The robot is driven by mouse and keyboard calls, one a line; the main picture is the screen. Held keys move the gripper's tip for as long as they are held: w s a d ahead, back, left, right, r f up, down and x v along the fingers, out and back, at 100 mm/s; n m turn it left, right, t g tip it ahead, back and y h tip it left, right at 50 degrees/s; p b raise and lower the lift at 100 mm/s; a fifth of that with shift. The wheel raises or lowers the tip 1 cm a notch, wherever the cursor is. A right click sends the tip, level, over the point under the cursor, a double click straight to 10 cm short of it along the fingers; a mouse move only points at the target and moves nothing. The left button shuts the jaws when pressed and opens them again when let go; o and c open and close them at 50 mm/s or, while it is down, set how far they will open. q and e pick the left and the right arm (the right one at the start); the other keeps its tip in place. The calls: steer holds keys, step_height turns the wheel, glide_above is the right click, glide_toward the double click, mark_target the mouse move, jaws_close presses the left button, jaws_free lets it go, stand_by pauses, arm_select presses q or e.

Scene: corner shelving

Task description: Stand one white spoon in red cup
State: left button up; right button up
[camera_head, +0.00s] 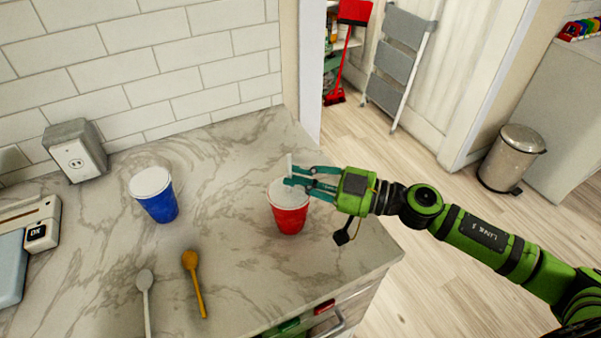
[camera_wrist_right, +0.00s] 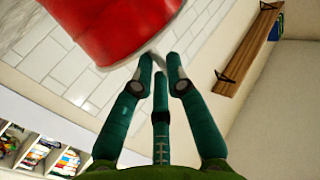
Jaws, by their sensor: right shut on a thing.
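A red cup (camera_head: 290,218) with a white inside stands upright on the marble counter. My right gripper (camera_head: 291,181) reaches in from the right at the cup's rim and is shut on a white spoon (camera_head: 289,160). The spoon is roughly upright, with a short end showing above the fingers; whether its lower part is inside the cup is hidden. In the right wrist view the red cup (camera_wrist_right: 105,25) is close to the fingertips (camera_wrist_right: 160,68), with a pale bit of the spoon between them. My left gripper is not in view.
A blue cup (camera_head: 160,203) stands to the left. Another white spoon (camera_head: 146,300) and a yellow spoon (camera_head: 193,280) lie at the front. A socket box (camera_head: 76,152) and a scale-like device (camera_head: 38,232) are further left. The counter's right edge (camera_head: 345,190) is close to the red cup.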

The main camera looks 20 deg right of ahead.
steer(key=shift+f, duration=0.35)
steer(key=o, duration=0.8)
steer(key=shift+v, duration=6)
steer(key=shift+r, duration=0.1)
